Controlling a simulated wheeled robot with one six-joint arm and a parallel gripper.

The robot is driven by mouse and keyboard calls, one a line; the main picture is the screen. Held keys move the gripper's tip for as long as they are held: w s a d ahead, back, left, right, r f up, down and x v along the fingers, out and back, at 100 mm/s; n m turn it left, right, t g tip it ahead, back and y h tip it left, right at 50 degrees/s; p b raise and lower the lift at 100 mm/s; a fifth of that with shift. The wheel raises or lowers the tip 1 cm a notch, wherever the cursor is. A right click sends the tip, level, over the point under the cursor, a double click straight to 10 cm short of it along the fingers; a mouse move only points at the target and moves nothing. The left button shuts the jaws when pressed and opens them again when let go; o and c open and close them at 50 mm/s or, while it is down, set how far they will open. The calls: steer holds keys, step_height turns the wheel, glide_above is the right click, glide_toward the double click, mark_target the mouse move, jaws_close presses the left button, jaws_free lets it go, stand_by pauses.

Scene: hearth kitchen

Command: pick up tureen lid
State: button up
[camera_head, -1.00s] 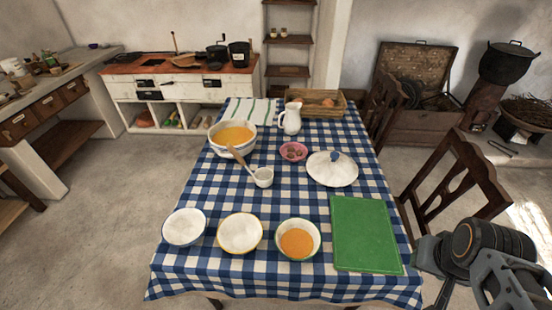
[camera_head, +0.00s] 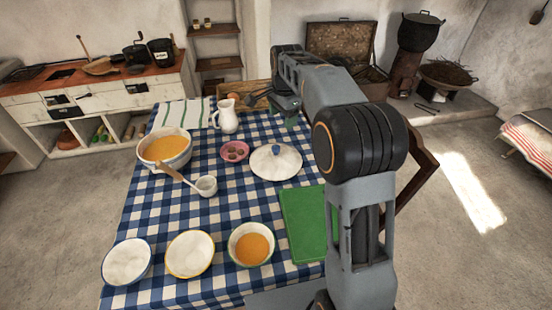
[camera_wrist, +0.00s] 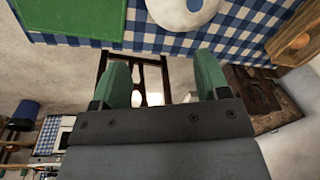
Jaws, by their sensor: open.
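The tureen lid (camera_head: 268,168) is white and round with a blue knob. It lies on the blue checked tablecloth (camera_head: 215,208), left of my arm in the head view. In the wrist view part of the lid (camera_wrist: 172,18) shows at the top edge, with its knob partly cut off. My gripper (camera_head: 288,117) is beyond the lid, near the table's back right, apart from it and partly hidden by my arm. In the wrist view my gripper (camera_wrist: 162,72) has its green fingers spread with nothing between them. The tureen (camera_head: 180,159) with orange soup stands at left.
A green board (camera_head: 300,225) lies in front of the lid, partly hidden by my arm. A pink dish (camera_head: 234,151) and white jug (camera_head: 228,119) stand close by. Several bowls line the front. A chair (camera_head: 418,165) stands right of the table.

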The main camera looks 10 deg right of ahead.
steer(key=w+f+m, duration=0.4)
steer(key=w, duration=0.3)
steer(key=m+g, duration=0.1)
steer(key=m, duration=0.4)
glide_above(276, 147)
steer(key=f, duration=1.3)
steer(key=shift+s+a+f, duration=0.15)
steer(key=shift+a+f, duration=0.1)
steer(key=shift+f, duration=0.1)
steer(key=shift+d+f+p, duration=0.15)
steer(key=shift+f+p, duration=0.65)
steer(key=shift+f, duration=2.45)
jaws_close()
steer(key=shift+r, duration=0.1)
